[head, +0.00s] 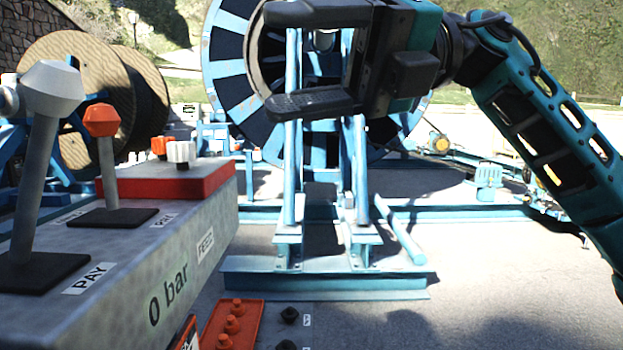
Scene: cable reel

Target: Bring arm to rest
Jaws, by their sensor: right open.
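My right gripper (275,58) is open and empty. Its two dark fingers point left, one above the other, with a wide gap between them. It appears high in the head view, in front of the large blue cable reel (226,72), and covers part of it. My teal and black right arm (545,110) comes in from the right edge and bends at the top right. The gripper shows apart from the console levers at left. My left gripper is not in view.
A grey control console (215,240) fills the lower left, with a white-knobbed lever (38,160), a red-knobbed lever (106,150) and a red box (170,180). An orange button panel (232,325) sits at the bottom. A blue steel frame (320,285) supports the reel. Open pavement lies at lower right.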

